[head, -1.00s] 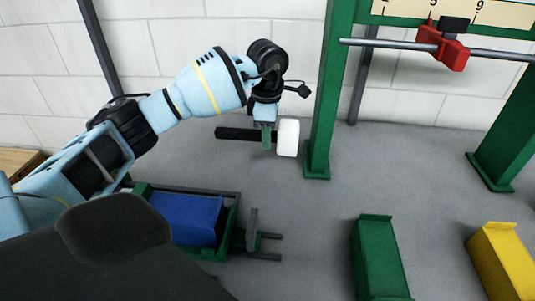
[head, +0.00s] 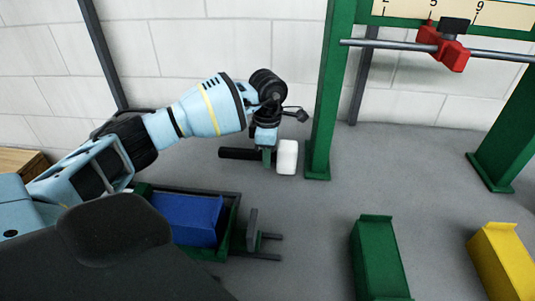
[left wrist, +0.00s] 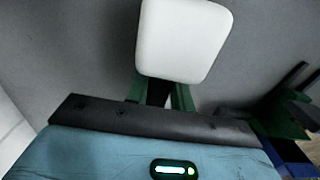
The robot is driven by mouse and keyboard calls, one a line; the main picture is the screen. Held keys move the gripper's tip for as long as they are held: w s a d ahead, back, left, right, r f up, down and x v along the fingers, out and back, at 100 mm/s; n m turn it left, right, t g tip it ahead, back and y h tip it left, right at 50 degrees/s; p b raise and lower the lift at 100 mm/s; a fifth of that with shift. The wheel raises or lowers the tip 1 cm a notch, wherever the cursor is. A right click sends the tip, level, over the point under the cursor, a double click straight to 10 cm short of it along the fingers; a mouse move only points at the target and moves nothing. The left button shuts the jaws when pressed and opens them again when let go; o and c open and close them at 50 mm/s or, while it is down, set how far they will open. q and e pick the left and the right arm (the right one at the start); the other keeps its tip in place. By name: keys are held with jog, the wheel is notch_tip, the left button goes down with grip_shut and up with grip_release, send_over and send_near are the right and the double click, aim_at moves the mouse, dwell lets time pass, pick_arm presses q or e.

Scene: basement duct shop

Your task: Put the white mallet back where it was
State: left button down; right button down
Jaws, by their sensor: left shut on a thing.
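The white mallet has a white block head (head: 287,157) and a black handle (head: 238,153). My left gripper (head: 268,158) is shut on the handle close to the head, with the handle pointing left and roughly level in the head view. The mallet is held in the air, left of the green frame post. In the left wrist view the white head (left wrist: 185,40) fills the top middle, and the green fingers of my left gripper (left wrist: 160,95) show below it, around the dark handle. My right gripper is not in view.
A blue bin (head: 190,220) sits in a green-framed carrier below the left arm. A green bin (head: 378,260) and a yellow bin (head: 503,262) stand to the right. A green frame (head: 320,130) carries a rail with a red clamp (head: 445,50). Grey floor lies between.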

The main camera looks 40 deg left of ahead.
pick_arm(q)
jog(key=c, duration=1.6)
grip_release()
jog(key=shift+f, duration=0.2)
jog(key=shift+c, duration=0.2)
jog(key=o, duration=0.4)
jog(key=shift+o, duration=0.2)
notch_tip(320, 180, up, 12)
jog(key=shift+r, duration=0.2)
